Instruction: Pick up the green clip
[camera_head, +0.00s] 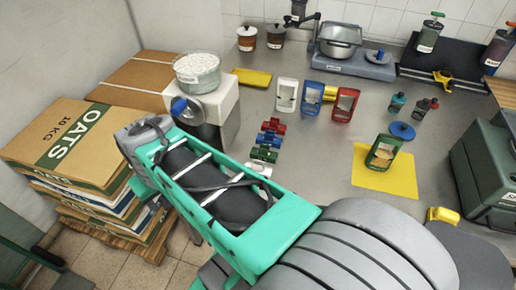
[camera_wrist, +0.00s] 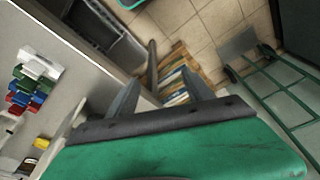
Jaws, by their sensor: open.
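The green clip (camera_head: 264,154) lies on the grey counter in the camera_head view, in a short row of clips. A blue clip (camera_head: 268,139) is just behind it and a white clip (camera_head: 259,169) just in front. In the camera_wrist view the same row shows small at the left edge, with the white clip (camera_wrist: 41,65) at its top end. My gripper (camera_wrist: 160,78) is open and empty, its two fingers apart over the floor side of the counter edge, away from the clips. Its fingertips cannot be made out in the camera_head view.
A red clip (camera_head: 273,126) ends the row. A glass bowl (camera_head: 198,72) stands on a white block left of the clips. Upright coloured frames (camera_head: 287,95) stand behind right. Oats boxes (camera_head: 66,143) are stacked at left.

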